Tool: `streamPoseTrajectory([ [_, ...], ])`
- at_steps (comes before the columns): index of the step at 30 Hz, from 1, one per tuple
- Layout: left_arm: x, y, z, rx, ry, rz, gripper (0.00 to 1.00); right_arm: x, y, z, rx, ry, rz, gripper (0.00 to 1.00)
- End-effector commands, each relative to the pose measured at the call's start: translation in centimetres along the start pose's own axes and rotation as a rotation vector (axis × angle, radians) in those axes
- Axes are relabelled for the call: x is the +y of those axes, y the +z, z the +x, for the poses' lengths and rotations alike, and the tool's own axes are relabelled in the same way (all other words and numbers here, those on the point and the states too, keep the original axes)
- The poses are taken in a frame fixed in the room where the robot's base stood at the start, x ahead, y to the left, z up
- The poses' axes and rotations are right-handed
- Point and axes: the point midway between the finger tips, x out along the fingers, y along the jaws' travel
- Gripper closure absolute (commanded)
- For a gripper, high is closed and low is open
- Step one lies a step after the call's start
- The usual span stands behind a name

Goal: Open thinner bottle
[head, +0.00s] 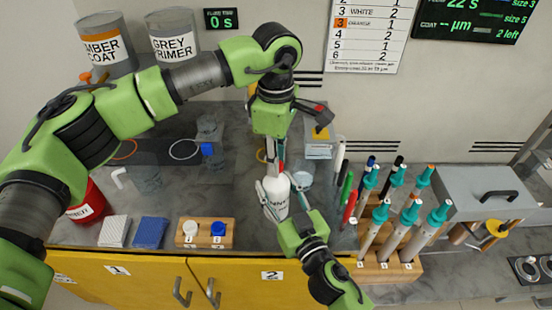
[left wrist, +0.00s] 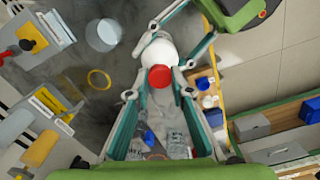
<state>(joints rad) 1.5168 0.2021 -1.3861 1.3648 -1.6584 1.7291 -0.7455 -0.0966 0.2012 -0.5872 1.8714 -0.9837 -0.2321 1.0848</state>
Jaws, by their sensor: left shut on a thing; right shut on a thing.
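My left gripper (head: 271,170) reaches down from above and is shut on the cap, one finger on each side. My right gripper (head: 279,190) comes from the front right and is shut around the white bottle body (left wrist: 160,52). The fingers partly hide the bottle and cap. I cannot tell whether the cap is still seated.
A wooden rack (head: 385,270) of teal-topped rods stands close on the right. A wooden block with a white and a blue cap (head: 218,229) lies to the left, beside a blue sponge (head: 150,232). Paint cans (head: 172,38) are at the back left.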

Motion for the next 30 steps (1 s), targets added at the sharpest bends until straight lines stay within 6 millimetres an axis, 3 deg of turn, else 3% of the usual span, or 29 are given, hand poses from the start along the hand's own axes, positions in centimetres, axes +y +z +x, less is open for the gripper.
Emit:
streamPoseTrajectory([
  [30,0.05,-0.02,-0.15,-0.002,0.002,-2.082,1.0,-0.05,-0.01,-0.01,0.0,-0.001,-0.001,1.0],
])
